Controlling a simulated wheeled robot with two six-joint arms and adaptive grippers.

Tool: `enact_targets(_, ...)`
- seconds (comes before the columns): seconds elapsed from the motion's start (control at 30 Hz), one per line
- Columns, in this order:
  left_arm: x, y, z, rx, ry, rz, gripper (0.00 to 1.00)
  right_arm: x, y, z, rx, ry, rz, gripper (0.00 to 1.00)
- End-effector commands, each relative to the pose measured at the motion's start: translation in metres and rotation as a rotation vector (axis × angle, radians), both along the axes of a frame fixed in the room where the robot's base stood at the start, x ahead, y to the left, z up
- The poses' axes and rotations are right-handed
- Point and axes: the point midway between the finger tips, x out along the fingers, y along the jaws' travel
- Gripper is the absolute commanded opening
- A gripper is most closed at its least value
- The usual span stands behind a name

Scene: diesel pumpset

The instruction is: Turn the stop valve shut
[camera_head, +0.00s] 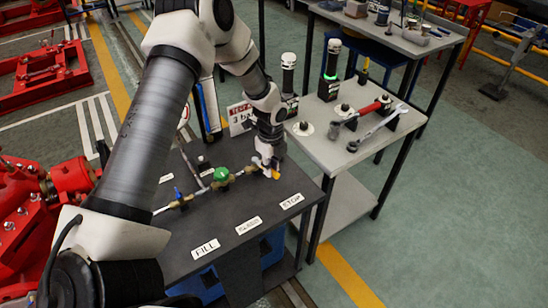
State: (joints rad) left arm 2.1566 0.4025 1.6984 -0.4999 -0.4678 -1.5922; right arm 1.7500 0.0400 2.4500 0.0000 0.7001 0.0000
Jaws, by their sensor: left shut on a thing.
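The dark bench (225,215) carries a pipe line with a small blue-handled valve (178,193), a green round-handled valve (221,173) and, at the right end, the stop valve with a yellow handle (262,163). A white STOP label (292,201) lies in front of that right end. My left arm reaches over from the left, and my left gripper (268,164) points down at the yellow handle, shut on it. The fingers hide part of the handle, so its exact angle is hard to tell. My right gripper is not in view.
A FILL label (205,248) and a middle label (249,226) lie along the bench front. A grey side table (345,155) on the right holds a red-handled tool (367,110), a wrench and dark cylindrical devices. Red machinery (30,235) stands at the left. The floor at right is clear.

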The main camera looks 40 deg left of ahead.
Motion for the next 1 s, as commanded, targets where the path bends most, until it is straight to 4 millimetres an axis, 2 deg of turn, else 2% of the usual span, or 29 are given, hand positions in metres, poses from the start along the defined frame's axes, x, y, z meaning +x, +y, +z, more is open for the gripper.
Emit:
enact_targets(0.03,-0.008,-0.001,-0.003,-0.004,0.013,-0.03,0.0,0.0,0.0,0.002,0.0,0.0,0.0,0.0)
enact_targets(0.33,-0.018,0.001,-0.004,-0.003,0.014,-0.173,0.0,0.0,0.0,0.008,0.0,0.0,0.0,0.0)
enact_targets(0.9,-0.021,0.002,-0.005,-0.004,0.016,-0.212,0.0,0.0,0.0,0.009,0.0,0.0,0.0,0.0)
enact_targets(0.93,-0.021,0.002,-0.005,-0.004,0.016,-0.212,0.25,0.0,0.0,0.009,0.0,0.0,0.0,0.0)
enact_targets(1.0,-0.021,0.002,-0.005,-0.003,0.014,-0.211,0.44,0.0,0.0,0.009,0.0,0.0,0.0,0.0)
